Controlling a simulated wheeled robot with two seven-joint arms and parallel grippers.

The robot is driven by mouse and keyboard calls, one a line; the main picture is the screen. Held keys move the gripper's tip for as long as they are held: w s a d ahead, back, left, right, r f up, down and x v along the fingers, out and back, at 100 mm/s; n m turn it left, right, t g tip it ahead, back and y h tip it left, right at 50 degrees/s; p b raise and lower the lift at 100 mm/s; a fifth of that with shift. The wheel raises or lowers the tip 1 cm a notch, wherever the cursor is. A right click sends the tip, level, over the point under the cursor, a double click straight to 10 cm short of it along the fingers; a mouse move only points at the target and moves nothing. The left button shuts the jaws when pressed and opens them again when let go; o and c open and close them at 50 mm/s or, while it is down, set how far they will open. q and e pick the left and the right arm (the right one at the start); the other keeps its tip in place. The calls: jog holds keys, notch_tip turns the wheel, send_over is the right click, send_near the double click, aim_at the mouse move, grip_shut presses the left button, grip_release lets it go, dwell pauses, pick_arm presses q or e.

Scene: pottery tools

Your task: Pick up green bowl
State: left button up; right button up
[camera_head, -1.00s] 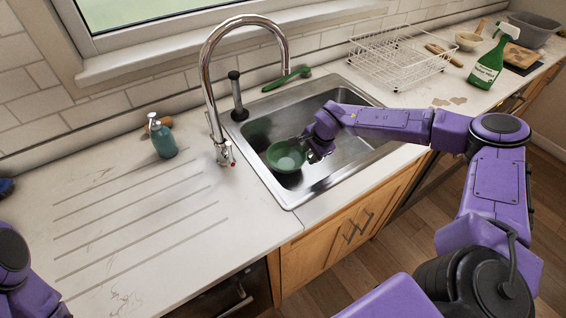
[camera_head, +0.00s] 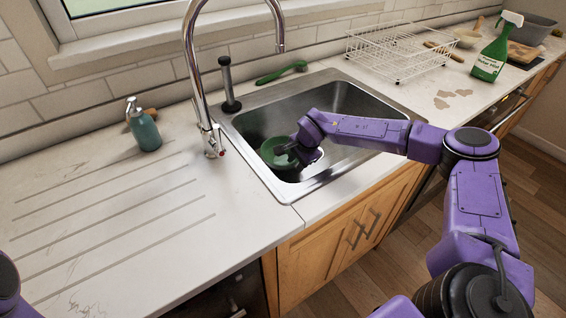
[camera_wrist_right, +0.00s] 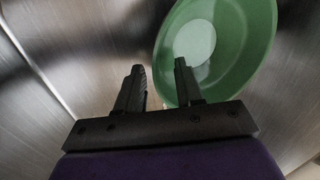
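The green bowl (camera_head: 270,149) is in the metal sink in the head view, its right side partly hidden by my right gripper. My right gripper (camera_head: 291,152) reaches in from the right, at the bowl's right side. In the right wrist view the bowl (camera_wrist_right: 238,58) shows its pale inner bottom. The fingers of my right gripper (camera_wrist_right: 158,68) are apart: the right finger overlaps the bowl, the left one is outside its rim. Whether they touch the bowl is unclear. My left gripper is out of view; only a bit of purple arm shows at lower left.
The sink (camera_head: 345,98) has a raised rim around it. A tall chrome faucet (camera_head: 190,60) stands left of the bowl. A green brush (camera_head: 282,72) lies behind the sink. A soap bottle (camera_head: 143,126), a white dish rack (camera_head: 400,55) and a green spray bottle (camera_head: 488,66) stand farther off.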

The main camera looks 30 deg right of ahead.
jog(key=shift+s+r, duration=0.1)
jog(key=shift+r, duration=0.1)
grip_shut()
dwell(1.1)
